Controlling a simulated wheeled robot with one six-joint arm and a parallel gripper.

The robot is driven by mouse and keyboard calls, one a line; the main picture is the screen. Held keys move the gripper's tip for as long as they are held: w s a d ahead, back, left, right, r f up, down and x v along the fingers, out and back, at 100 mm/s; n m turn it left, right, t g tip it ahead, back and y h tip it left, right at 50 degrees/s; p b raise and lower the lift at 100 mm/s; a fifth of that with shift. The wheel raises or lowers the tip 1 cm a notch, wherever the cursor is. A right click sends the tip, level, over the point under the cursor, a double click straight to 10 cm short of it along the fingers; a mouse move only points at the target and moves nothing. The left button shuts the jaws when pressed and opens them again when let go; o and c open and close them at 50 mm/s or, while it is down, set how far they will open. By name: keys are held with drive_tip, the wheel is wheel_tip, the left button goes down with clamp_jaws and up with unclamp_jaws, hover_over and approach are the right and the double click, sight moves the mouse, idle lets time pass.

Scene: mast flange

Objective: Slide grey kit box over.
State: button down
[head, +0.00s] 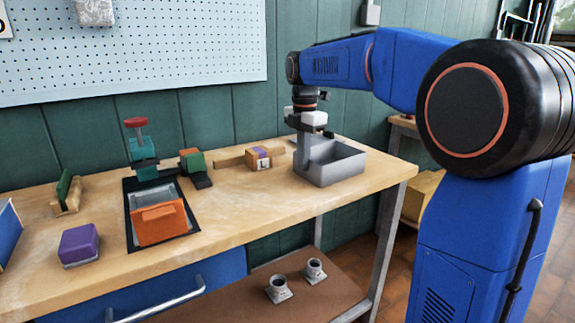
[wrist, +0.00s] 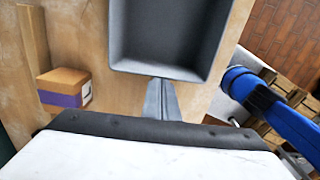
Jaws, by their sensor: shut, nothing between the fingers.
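The grey kit box (head: 338,170) is an open, empty-looking tray standing on the wooden bench near its right end. It fills the upper middle of the wrist view (wrist: 168,72), with its inside floor visible. My gripper (head: 302,158) points down at the left side of the box. In the wrist view my gripper's fingers (wrist: 161,92) are together with nothing between them, right beside the outside of the box wall. I cannot tell whether they touch the wall.
A purple-and-wood block with an L label (head: 260,158) sits against a wooden bar (head: 230,160) left of the box. The bench's right edge (head: 408,172) is close to the kit box. A pegboard (head: 180,50) hangs behind.

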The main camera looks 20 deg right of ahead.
drive_tip(key=w+d, duration=0.1)
drive_tip(key=d, duration=0.3)
drive_tip(key=w+d, duration=0.2)
drive_tip(key=d, duration=0.3)
drive_tip(key=w+d, duration=0.1)
drive_tip(key=d, duration=0.3)
drive_tip(key=shift+w+d, duration=0.35)
drive_tip(key=shift+d, duration=0.05)
drive_tip(key=shift+a, duration=0.15)
